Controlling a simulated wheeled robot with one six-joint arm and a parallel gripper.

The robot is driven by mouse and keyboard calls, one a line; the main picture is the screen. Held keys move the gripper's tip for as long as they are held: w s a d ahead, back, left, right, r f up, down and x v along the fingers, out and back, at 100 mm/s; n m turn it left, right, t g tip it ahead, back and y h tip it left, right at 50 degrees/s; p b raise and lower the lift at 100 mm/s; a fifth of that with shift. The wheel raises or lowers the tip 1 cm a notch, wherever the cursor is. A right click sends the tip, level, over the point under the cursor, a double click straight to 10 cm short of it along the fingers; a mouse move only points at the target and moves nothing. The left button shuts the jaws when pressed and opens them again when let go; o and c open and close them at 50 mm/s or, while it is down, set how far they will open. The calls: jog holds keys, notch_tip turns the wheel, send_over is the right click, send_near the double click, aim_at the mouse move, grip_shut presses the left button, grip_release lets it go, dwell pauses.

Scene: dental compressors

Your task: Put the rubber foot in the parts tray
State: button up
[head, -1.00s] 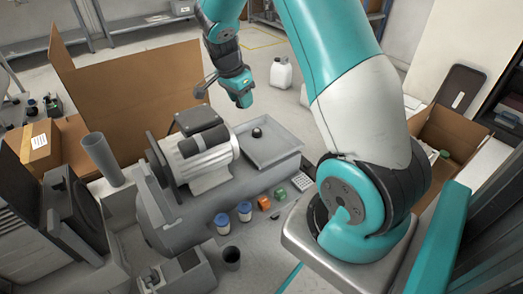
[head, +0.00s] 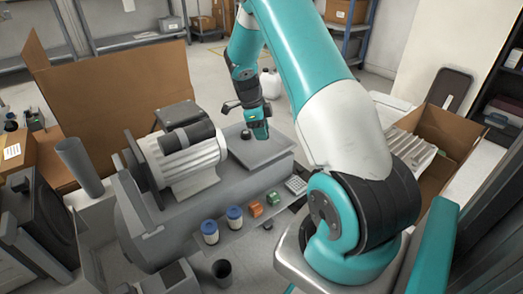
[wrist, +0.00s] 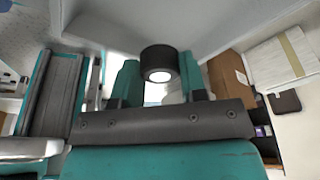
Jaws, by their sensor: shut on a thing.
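My gripper (head: 260,135) is shut on the rubber foot. The foot is a short black cylinder with a pale round centre (wrist: 159,57), held between the two teal fingers in the wrist view. In the head view the fingers hide it. A shallow grey tray (head: 268,154) sits to the right of the motor. The gripper appears at the tray's far edge; its height over the tray is hard to tell. A small round black thing (head: 246,134) shows on the tray, just left of the fingers.
The ribbed motor (head: 185,160) stands left of the tray. Blue-capped jars (head: 235,216), an orange block (head: 256,209) and a green block (head: 273,198) stand on a ledge in front. An open cardboard box (head: 440,140) is at right, a large cardboard panel (head: 120,90) behind.

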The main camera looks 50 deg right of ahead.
aim_at(262, 151)
jog(key=shift+f+b, duration=0.95)
jog(key=shift+f, duration=1.9)
jog(key=shift+f, duration=0.15)
jog(key=o, duration=0.9)
jog(key=p+v, duration=0.5)
jog(key=v, duration=0.7)
jog(key=shift+s, duration=0.1)
